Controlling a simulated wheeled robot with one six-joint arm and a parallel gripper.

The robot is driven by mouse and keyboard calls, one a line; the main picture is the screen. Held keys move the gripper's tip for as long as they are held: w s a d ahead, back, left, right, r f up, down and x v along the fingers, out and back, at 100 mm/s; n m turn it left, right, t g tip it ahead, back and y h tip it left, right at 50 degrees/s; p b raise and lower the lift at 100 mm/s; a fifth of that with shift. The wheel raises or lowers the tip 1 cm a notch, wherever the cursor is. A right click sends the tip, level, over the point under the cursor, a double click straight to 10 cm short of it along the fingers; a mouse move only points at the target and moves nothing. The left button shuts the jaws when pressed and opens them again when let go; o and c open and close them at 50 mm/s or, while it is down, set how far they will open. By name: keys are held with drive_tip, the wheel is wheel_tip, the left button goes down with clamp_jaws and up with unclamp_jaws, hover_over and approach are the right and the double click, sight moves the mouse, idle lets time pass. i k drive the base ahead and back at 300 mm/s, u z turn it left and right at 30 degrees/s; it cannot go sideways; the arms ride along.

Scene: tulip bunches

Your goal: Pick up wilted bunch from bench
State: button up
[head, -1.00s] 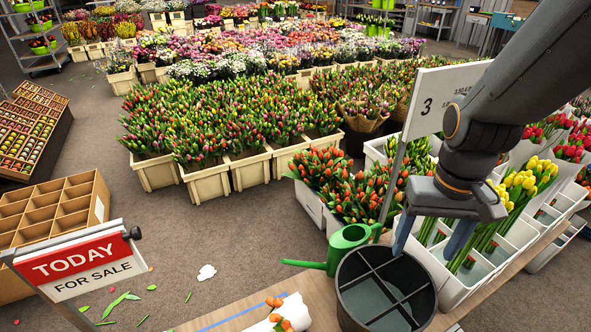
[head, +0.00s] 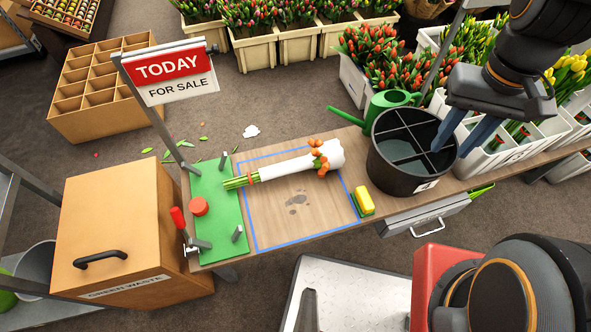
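A bunch of orange tulips (head: 290,167) in white wrap lies on its side on the wooden bench (head: 262,206). Its green stems point left, over the edge of a green mat (head: 207,198). Its orange heads droop at the right end of the wrap. My gripper (head: 456,142) is at the upper right, over the right rim of the dark divided bucket (head: 381,172). Its two blue-grey fingers are spread apart with nothing seen between them. The gripper is well to the right of the bunch.
A yellow-and-green sponge (head: 363,201) lies between bunch and bucket. A green watering can (head: 383,104) stands behind the bucket. The TODAY FOR SALE sign (head: 170,71) rises behind the mat. A green waste box (head: 118,235) stands left. Blue tape outlines mostly clear bench.

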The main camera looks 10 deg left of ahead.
sight(323, 157)
drive_tip(key=u, duration=1)
drive_tip(key=i, duration=0.3)
drive_tip(key=u, duration=1.1)
drive_tip(key=k, duration=0.95)
drive_tip(key=z, duration=1)
drive_tip(key=i, duration=0.45)
